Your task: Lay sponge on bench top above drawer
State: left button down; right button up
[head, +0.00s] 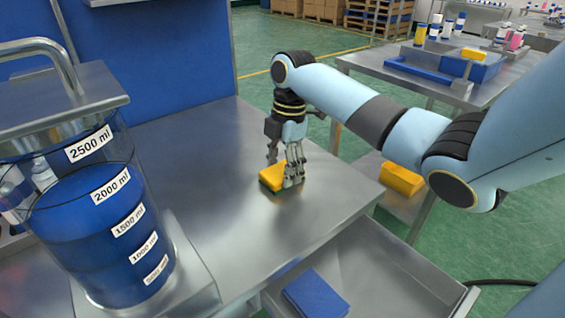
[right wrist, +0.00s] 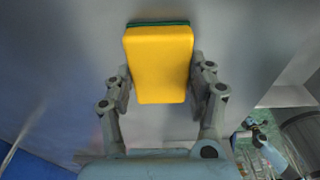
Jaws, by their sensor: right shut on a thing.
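The yellow sponge (head: 272,177) with a thin green layer is at the metal bench top (head: 200,200), above the open drawer (head: 375,270). My right gripper (head: 285,178) points down and is shut on the sponge. In the right wrist view the sponge (right wrist: 160,62) sits between the two fingers of the gripper (right wrist: 160,85). The sponge looks to be at or just above the bench surface; I cannot tell if it touches. My left gripper is not in view.
A blue block (head: 315,295) lies in the drawer. A blue graduated vessel (head: 105,230) stands at the left. Another yellow block (head: 402,178) lies on a lower shelf at the right. A far table holds a blue tray (head: 425,72) and bottles. The bench middle is clear.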

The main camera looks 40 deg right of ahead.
jog(key=o, duration=0.8)
jog(key=r, duration=0.4)
jog(key=d+r, duration=0.1)
jog(key=r, duration=0.3)
jog(key=r+p, duration=0.1)
jog(key=r, duration=0.3)
jog(key=shift+d, duration=0.2)
jog(key=shift+s, duration=0.1)
